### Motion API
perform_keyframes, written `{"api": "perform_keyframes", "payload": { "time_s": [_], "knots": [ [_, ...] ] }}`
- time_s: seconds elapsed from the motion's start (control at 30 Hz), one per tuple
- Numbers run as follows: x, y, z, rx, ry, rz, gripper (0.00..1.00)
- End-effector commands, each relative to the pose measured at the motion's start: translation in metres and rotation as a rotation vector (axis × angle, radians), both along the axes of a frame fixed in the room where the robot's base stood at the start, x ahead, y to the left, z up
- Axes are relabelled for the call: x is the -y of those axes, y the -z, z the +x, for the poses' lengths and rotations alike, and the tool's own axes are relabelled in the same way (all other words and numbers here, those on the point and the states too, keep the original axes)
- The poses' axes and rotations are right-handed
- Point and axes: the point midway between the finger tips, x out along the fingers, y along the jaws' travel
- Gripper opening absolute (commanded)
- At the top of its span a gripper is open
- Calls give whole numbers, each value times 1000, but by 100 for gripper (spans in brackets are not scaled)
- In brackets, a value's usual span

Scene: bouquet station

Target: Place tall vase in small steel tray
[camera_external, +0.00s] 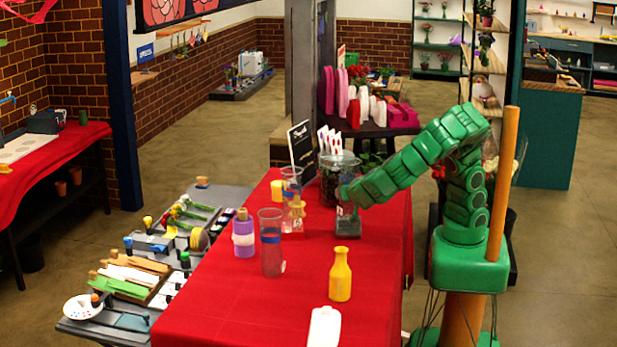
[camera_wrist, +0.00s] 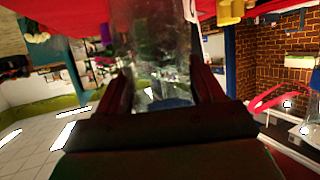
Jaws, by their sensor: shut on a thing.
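My gripper (camera_external: 345,195) is over the far part of the red-covered table. In the wrist view, my gripper (camera_wrist: 168,100) is shut on a clear glass vase (camera_wrist: 160,45), which stands between the two dark fingers, with some blue near them. In the external view, a clear, dark-tinted glass piece (camera_external: 348,224) shows just below my gripper; I cannot tell whether it touches the cloth. I cannot clearly pick out a small steel tray in either view.
On the red table (camera_external: 240,300) stand a clear glass with a blue band (camera_external: 270,245), another glass (camera_external: 291,182), a dark glass jar (camera_external: 329,182), a purple-banded jar (camera_external: 243,236), a yellow bottle (camera_external: 340,276) and a white object (camera_external: 323,328).

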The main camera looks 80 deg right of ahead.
Motion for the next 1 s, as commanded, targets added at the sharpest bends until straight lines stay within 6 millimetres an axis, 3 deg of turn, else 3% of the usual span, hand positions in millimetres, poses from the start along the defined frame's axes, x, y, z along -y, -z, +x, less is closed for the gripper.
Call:
{"api": "perform_keyframes", "payload": {
  "time_s": [0.27, 0.6, 0.93, 0.97, 1.0],
  "knots": [
    [1, 13, 0, 0, 0, -3, 13],
    [2, 44, -1, -2, 2, -4, 13],
    [1, 45, 0, 1, 1, -3, 13],
    [1, 46, 0, 0, 1, -2, 70],
    [1, 46, 0, 0, 1, -2, 77]
  ]
}}
